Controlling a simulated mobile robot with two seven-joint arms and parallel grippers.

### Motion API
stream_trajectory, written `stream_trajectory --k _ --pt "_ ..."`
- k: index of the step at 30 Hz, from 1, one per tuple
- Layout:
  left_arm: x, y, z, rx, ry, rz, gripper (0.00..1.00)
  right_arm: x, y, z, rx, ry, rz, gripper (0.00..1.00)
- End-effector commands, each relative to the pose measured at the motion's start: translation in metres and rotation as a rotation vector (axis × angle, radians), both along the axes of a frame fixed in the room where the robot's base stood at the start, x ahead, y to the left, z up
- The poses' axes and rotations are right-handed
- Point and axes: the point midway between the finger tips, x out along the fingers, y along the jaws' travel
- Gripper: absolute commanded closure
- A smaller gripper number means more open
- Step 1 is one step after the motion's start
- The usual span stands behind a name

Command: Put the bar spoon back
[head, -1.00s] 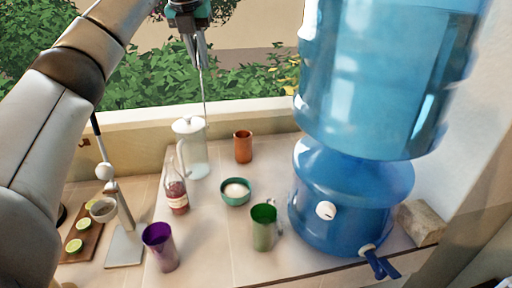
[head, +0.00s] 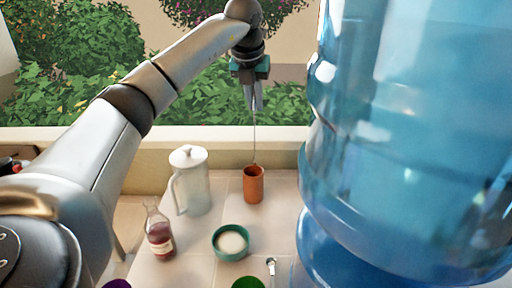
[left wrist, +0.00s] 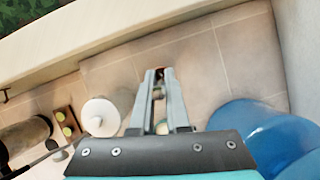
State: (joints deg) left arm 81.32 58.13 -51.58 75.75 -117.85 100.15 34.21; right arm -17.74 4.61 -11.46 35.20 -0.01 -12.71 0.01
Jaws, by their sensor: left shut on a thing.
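My left gripper (head: 255,104) is shut on the bar spoon (head: 254,137), a thin metal rod hanging nearly upright below the fingers. The spoon's lower end meets the mouth of the orange-brown cup (head: 254,187) in the head view; I cannot tell whether it is inside the cup or just above it. In the left wrist view the gripper fingers (left wrist: 159,84) point at the cup, of which a little orange shows between the tips. The spoon is hard to make out there. My right gripper is not in view.
A white-lidded jug (head: 192,184) stands left of the cup. A red bottle (head: 160,238) and a green bowl (head: 231,244) of white contents are nearer. A large blue water dispenser (head: 405,150) fills the right side. A low wall (head: 150,150) runs behind.

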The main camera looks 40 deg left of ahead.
Motion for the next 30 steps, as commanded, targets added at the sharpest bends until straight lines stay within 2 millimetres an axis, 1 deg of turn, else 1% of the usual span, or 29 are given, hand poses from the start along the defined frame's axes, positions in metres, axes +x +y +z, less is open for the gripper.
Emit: stream_trajectory --k 1,3,6,9,14,19,23,30 --pt "-0.001 0.0 -0.016 0.001 0.006 0.0 1.0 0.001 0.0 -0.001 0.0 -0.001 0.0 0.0" --pt "-0.001 0.001 -0.033 0.001 0.005 0.0 1.0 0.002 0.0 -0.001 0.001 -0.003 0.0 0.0" --pt "-0.001 0.0 -0.053 0.001 0.003 0.0 1.0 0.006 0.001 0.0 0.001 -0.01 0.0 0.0" --pt "0.0 0.0 -0.065 0.0 0.001 0.0 1.0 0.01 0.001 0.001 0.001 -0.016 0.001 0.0" --pt "0.0 0.0 -0.078 0.0 0.001 0.0 1.0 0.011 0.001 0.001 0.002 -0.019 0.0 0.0" --pt "0.0 0.0 -0.104 0.001 0.004 0.0 1.0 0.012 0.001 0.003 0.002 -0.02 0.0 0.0" --pt "0.0 0.0 -0.114 0.0 0.0 0.0 1.0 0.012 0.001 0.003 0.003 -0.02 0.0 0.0" --pt "0.0 0.0 -0.114 0.0 -0.001 0.001 1.0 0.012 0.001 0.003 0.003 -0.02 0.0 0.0"
